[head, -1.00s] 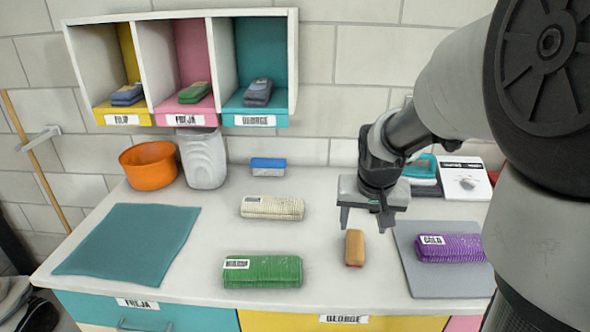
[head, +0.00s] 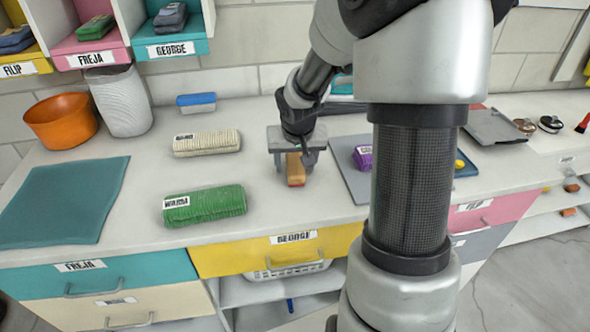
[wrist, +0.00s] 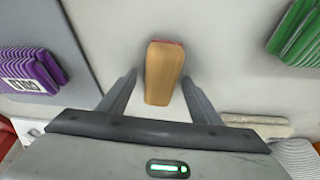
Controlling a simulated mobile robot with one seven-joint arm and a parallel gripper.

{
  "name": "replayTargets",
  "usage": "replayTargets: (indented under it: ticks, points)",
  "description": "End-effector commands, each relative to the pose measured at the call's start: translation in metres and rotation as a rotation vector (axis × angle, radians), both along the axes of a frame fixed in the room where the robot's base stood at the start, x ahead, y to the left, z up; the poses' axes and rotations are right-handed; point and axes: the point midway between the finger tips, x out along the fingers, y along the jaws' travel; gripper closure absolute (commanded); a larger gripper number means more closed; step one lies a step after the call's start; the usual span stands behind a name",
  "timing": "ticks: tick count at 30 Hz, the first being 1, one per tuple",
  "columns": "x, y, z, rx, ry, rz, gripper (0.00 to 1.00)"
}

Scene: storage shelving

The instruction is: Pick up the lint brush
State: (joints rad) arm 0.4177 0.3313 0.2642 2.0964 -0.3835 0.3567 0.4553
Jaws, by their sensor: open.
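A tan wooden block with a reddish underside, which looks like the lint brush (head: 296,172), lies on the white counter above the yellow GEORGE drawer. My gripper (head: 294,165) is open and points down over it, a finger on either side. In the wrist view the lint brush (wrist: 163,72) lies lengthwise between the open fingertips (wrist: 158,80), with a gap on both sides. Its near end is close to the gripper's palm in the picture. I cannot tell the exact height of the fingertips above the counter.
A green rolled cloth (head: 205,207) and a cream one (head: 207,143) lie to the left. A purple roll (head: 363,157) sits on a grey mat (head: 350,182) to the right. A blue-and-white block (head: 196,103) lies behind. The counter in front of the brush is clear.

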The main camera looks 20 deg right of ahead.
Motion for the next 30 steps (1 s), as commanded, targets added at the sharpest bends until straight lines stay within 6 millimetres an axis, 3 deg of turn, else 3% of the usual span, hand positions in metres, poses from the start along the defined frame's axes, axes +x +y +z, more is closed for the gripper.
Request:
replayTargets:
  ticks: [15,17,24,30]
  points:
    - [0.0003,0.0001,-0.0024,0.0,-0.001,0.0,0.42]
    - [0.0003,0.0001,-0.0016,0.0,-0.001,0.0,0.49]
    - [0.0002,0.0001,-0.0017,0.0,0.0,0.0,0.88]
    - [0.0004,0.0002,-0.0008,0.001,-0.001,0.0,0.89]
